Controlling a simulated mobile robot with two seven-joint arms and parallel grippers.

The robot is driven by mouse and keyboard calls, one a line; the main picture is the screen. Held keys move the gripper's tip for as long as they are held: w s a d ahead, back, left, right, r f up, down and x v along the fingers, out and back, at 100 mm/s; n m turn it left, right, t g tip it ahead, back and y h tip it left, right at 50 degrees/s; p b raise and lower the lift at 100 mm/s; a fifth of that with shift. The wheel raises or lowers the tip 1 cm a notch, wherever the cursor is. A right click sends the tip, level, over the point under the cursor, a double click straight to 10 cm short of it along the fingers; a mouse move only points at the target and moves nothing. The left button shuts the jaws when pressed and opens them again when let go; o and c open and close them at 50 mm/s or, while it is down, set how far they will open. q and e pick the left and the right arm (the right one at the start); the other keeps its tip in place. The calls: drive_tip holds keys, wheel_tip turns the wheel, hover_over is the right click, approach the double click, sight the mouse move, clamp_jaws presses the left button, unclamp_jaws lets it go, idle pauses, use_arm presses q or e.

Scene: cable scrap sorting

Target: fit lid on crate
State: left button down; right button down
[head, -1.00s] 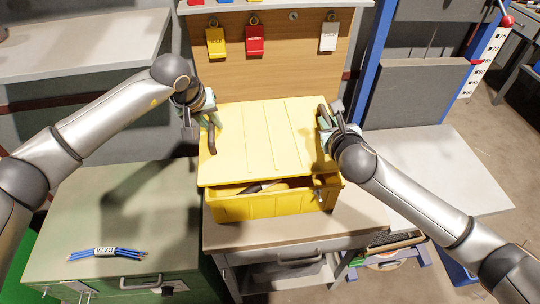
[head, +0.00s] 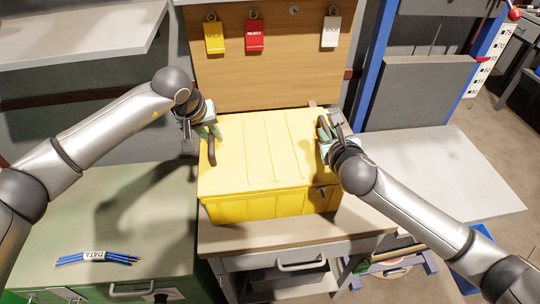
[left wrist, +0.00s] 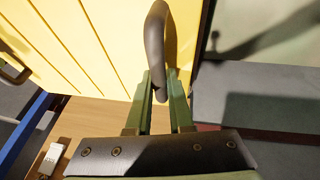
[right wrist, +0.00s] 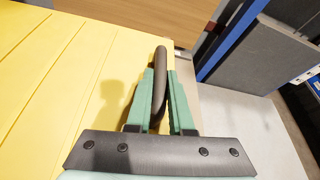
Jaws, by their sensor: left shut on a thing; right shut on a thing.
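The yellow lid (head: 262,148) lies over the yellow crate (head: 262,208) on the bench, its front edge close to the crate's rim with no clear gap in the head view. Whether it is fully seated I cannot tell. My left gripper (head: 207,136) is shut on the lid's dark left handle (left wrist: 155,45), seen between the fingers in the left wrist view. My right gripper (head: 328,138) is shut on the lid's right handle (right wrist: 160,75). The crate's inside is hidden by the lid.
The wooden bench top (head: 290,233) shows in front of the crate. A blue cable bundle labelled DATA (head: 97,257) lies on the green cabinet at left. A yellow tag (head: 214,38), a red tag (head: 254,35) and a white tag (head: 331,31) hang on the board behind.

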use_arm(q)
drive_tip(key=c, duration=1.2)
unclamp_jaws()
drive_tip(key=shift+a+f, duration=0.1)
drive_tip(key=shift+f, duration=0.1)
drive_tip(key=shift+c, duration=0.2)
use_arm(e)
drive_tip(key=c, duration=1.2)
unclamp_jaws()
drive_tip(key=shift+d+f, duration=0.1)
drive_tip(key=shift+f, duration=0.15)
drive_tip(key=shift+c, duration=0.2)
use_arm(q)
drive_tip(key=o, duration=0.4)
use_arm(e)
drive_tip(key=o, duration=0.4)
drive_tip(key=shift+r, duration=0.1)
use_arm(q)
drive_tip(key=shift+o, duration=0.2)
drive_tip(key=shift+r, duration=0.1)
use_arm(e)
drive_tip(key=shift+o, duration=0.2)
drive_tip(key=shift+s, duration=0.1)
use_arm(q)
drive_tip(key=v, duration=1.2)
use_arm(e)
drive_tip(key=v, duration=1.2)
